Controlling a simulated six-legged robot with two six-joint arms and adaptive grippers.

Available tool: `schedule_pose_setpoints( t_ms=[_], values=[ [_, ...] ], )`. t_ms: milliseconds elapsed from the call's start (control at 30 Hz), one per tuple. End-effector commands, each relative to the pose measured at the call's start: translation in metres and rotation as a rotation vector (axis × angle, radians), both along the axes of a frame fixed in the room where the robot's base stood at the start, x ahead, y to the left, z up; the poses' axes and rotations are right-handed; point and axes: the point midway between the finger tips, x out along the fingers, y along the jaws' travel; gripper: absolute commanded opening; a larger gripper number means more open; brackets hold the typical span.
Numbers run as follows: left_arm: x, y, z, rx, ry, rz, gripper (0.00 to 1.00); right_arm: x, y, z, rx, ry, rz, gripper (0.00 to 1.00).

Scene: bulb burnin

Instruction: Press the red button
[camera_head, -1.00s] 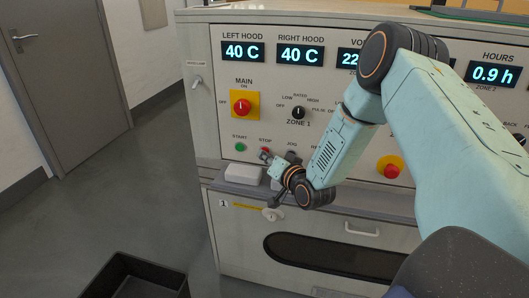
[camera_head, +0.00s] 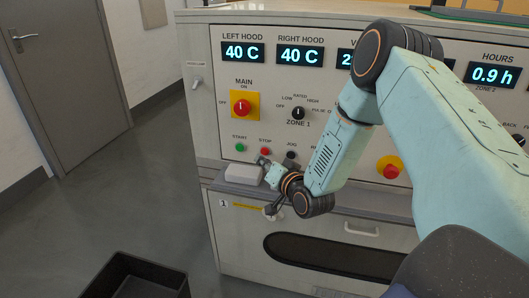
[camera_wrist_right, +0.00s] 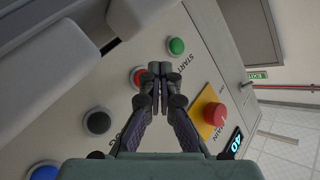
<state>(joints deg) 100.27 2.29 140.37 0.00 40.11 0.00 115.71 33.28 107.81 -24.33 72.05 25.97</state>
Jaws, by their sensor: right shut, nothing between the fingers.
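The small red button (camera_head: 265,151) under the STOP label is on the grey control panel (camera_head: 215,130), between the green START button (camera_head: 240,147) and the dark JOG button (camera_head: 291,155). My right gripper (camera_head: 263,161) is shut and empty, its tips just below the red button in the head view. In the right wrist view the red button (camera_wrist_right: 137,77) shows beside the shut fingertips (camera_wrist_right: 159,68), partly hidden by a finger, with the green button (camera_wrist_right: 176,46) on their other side. The fingertips look apart from the button; the exact gap cannot be told. My left gripper is not in view.
A red MAIN knob on a yellow plate (camera_head: 241,107) is above the buttons; a red mushroom knob (camera_head: 390,169) is further right. A pale box (camera_head: 243,173) sits on the ledge below the buttons. A black bin (camera_head: 135,278) stands on the floor.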

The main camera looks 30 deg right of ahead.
Motion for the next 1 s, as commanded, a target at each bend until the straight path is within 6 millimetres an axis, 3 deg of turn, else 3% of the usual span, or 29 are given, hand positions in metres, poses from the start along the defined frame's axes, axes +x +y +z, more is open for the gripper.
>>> schedule_pose_setpoints(
  t_ms=[500, 1000],
  values=[
    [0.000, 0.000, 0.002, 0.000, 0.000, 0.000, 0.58, -0.027, 0.031, 0.000, -0.001, 0.001, 0.001, 0.00],
    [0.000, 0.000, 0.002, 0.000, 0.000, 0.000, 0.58, -0.027, 0.032, 0.000, -0.001, -0.001, 0.000, 0.00]
  ],
)
